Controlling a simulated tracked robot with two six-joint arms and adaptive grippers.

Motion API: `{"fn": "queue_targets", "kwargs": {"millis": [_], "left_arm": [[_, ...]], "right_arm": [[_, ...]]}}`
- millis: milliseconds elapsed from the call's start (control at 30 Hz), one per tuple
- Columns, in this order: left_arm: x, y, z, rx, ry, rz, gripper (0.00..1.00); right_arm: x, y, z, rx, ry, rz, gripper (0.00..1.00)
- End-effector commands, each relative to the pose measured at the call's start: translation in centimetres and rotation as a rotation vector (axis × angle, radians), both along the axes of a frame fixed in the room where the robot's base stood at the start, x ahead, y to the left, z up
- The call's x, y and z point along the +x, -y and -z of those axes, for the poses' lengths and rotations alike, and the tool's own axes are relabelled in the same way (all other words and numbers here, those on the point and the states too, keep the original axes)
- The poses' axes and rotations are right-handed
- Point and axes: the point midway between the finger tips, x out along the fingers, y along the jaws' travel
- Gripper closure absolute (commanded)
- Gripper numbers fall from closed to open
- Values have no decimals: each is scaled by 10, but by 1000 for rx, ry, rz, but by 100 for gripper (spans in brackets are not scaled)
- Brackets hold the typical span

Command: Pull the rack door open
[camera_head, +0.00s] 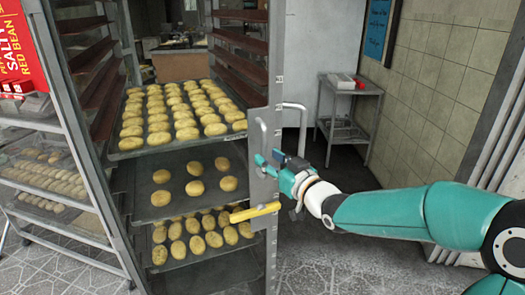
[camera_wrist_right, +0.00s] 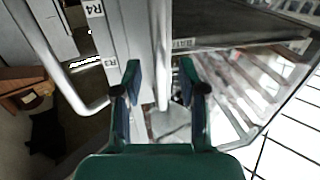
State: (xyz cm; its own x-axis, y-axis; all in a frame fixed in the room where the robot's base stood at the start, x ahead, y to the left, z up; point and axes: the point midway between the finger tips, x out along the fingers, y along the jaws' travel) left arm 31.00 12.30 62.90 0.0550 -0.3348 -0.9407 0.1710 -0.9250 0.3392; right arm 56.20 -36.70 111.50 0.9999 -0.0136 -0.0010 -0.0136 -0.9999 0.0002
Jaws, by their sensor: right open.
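The metal rack door (camera_head: 276,75) shows nearly edge-on at the right side of the tall rack, a narrow upright panel with small labels. A curved grey handle (camera_head: 303,128) stands out from its right side. A second slim upright bar (camera_head: 261,133) is on its left side. My right gripper (camera_head: 268,163) is at the door's edge, below these bars. In the right wrist view my right gripper (camera_wrist_right: 159,82) is open, with an upright metal bar (camera_wrist_right: 162,45) between its fingers. Contact cannot be told. The curved handle (camera_wrist_right: 62,70) is left of the fingers. My left gripper is out of view.
Trays of pale buns (camera_head: 175,110) fill the rack behind the door. A yellow lever (camera_head: 255,211) sticks out below my right gripper. Another rack (camera_head: 50,180) stands at left. A small metal table (camera_head: 348,128) stands back right, with open floor before it.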

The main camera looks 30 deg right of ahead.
Motion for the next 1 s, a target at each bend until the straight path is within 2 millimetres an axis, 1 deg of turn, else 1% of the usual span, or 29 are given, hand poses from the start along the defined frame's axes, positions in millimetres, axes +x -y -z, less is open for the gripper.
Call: {"fn": "queue_targets", "kwargs": {"millis": [33,200,333,567,600,667,700,833,1000], "left_arm": [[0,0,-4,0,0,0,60],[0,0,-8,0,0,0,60],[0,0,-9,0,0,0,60],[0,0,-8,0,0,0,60],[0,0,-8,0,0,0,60],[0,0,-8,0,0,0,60],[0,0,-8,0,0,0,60],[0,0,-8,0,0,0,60],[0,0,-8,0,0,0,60]], "right_arm": [[9,0,-1,2,-1,-1,59],[26,0,-1,1,0,-1,59],[30,1,0,1,0,1,59],[31,1,0,1,0,1,59],[31,1,0,1,0,1,62],[31,1,0,1,0,1,72],[31,1,0,1,0,1,79],[31,1,0,1,0,1,100],[30,1,0,1,0,1,100]]}}
